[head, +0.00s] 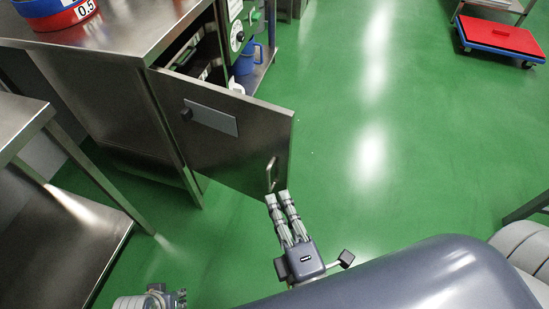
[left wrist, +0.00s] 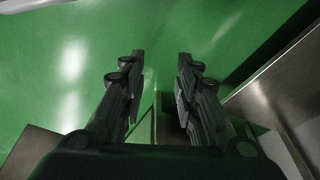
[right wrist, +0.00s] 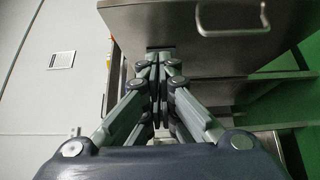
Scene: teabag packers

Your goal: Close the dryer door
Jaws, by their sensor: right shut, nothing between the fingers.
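The dryer door (head: 228,139) is a steel panel that stands open, swung out from the steel cabinet. It has a bar handle (head: 271,173) near its free edge and a pale plate with a dark knob near its top. My right gripper (head: 278,195) is shut and empty, its fingertips just below the handle in the head view. In the right wrist view the door's handle (right wrist: 233,31) is beyond and right of the fingertips; contact cannot be told. My left gripper (head: 166,296) is at the bottom left of the head view. In the left wrist view its fingers (left wrist: 157,62) are apart and empty.
A steel table (head: 18,122) with a lower shelf stands at the left. Coloured containers (head: 58,10) sit on the cabinet top. A blue jug (head: 246,58) stands behind the door. A red and blue trolley (head: 500,38) is at the far right. The green floor right of the door is clear.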

